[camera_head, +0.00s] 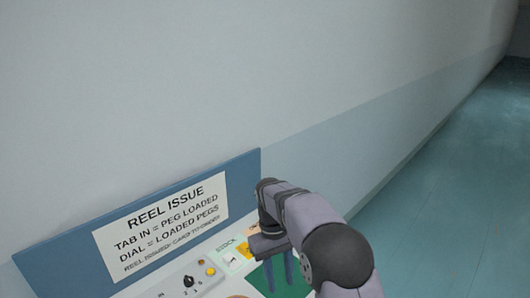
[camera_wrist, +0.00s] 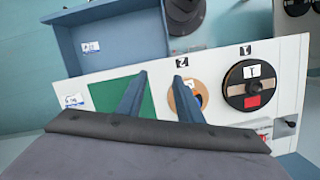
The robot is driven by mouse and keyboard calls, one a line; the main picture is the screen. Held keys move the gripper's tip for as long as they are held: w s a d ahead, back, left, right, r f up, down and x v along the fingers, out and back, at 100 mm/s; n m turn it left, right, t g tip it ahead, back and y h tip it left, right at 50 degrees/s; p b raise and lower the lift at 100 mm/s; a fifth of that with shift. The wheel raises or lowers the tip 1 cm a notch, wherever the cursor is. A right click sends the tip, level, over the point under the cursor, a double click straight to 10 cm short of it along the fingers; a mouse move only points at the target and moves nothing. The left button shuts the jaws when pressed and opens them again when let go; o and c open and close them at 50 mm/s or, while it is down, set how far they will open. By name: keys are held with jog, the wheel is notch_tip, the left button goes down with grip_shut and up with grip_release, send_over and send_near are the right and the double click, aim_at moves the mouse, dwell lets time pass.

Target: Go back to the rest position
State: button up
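My gripper (camera_wrist: 161,78) is open with two blue fingers apart and nothing visible between them. In the head view, my gripper (camera_head: 280,275) points down over the station panel near a green square (camera_head: 262,280). In the wrist view, the green square (camera_wrist: 134,103) lies beside and partly behind the left finger. The right finger partly hides a tan ring-shaped reel (camera_wrist: 198,86) by the Z label. A black reel marked T (camera_wrist: 250,85) lies to its right by the Y label. No rest position marker shows.
A blue sign board (camera_head: 70,255) with a "REEL ISSUE" placard (camera_head: 165,225) stands behind the panel. A dial (camera_head: 189,281) and a yellow button (camera_head: 210,270) sit left of my gripper. A blue tray (camera_wrist: 60,50) adjoins the panel. Open floor (camera_head: 450,220) lies right.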

jog(key=s+d+f+m, duration=0.1)
jog(key=s+d, duration=0.2)
jog(key=s, duration=0.4)
jog(key=s+d+f+m+t, duration=0.1)
jog(key=s+d+m, duration=0.1)
jog(key=s+d, duration=0.2)
jog(key=s+d+f+m+t+y, duration=0.1)
jog(key=s+d, duration=0.3)
jog(key=s, duration=0.6)
jog(key=shift+s+f+m+b, duration=0.3)
jog(key=shift+s+m+b, duration=0.1)
jog(key=shift+m+b, duration=0.1)
